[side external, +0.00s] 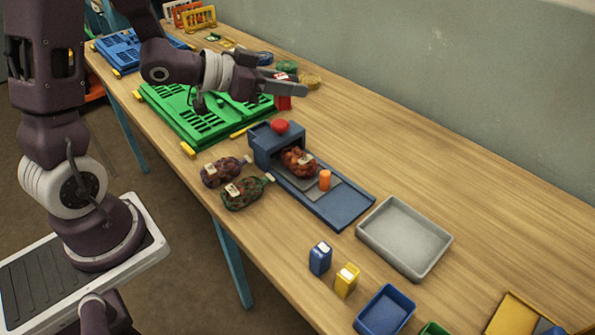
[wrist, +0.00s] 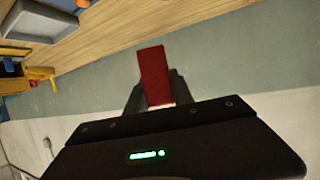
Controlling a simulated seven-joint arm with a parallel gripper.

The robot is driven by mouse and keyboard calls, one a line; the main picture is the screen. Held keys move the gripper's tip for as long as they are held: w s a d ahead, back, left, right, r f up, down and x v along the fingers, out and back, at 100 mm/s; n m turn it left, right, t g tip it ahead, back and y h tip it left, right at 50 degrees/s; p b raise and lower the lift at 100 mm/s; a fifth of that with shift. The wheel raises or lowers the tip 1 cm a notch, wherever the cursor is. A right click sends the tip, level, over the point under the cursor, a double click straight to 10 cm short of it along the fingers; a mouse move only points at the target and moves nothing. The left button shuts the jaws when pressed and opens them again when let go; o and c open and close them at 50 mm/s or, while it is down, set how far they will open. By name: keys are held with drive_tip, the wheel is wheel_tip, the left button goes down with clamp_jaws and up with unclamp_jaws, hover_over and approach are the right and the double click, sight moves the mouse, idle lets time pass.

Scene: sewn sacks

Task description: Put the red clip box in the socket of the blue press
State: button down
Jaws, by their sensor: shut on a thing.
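The red clip box (side external: 283,102) is held in my gripper (side external: 289,90), above the table beyond the green slatted crate. In the wrist view the red clip box (wrist: 153,72) stands out between the two fingers of my gripper (wrist: 155,92), which are shut on it. The blue press (side external: 345,206) is nearer the camera, to the right of the crate, with a red knob (side external: 280,126) on its raised end. A net sack of red-orange contents (side external: 298,162) and an orange cylinder (side external: 325,181) are on its bed. I cannot clearly make out its socket.
Two filled net sacks (side external: 243,192) lie left of the press. The green crate (side external: 188,118) lies behind. The table beyond the press is clear.

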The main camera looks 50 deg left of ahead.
drive_tip(key=w+d+f+m+h, duration=0.1)
drive_tip(key=w+d+f, duration=0.3)
drive_tip(key=w+d, duration=0.5)
drive_tip(key=w+d+f, duration=0.3)
drive_tip(key=w+d, duration=0.1)
drive_tip(key=d, duration=0.8)
drive_tip(key=f, duration=0.9)
drive_tip(key=shift+d+f, duration=0.3)
drive_tip(key=shift+f, duration=0.1)
drive_tip(key=shift+w+f, duration=0.1)
drive_tip(key=shift+f, duration=0.15)
drive_tip(key=shift+f, duration=0.2)
drive_tip(key=c, duration=1.1)
unclamp_jaws()
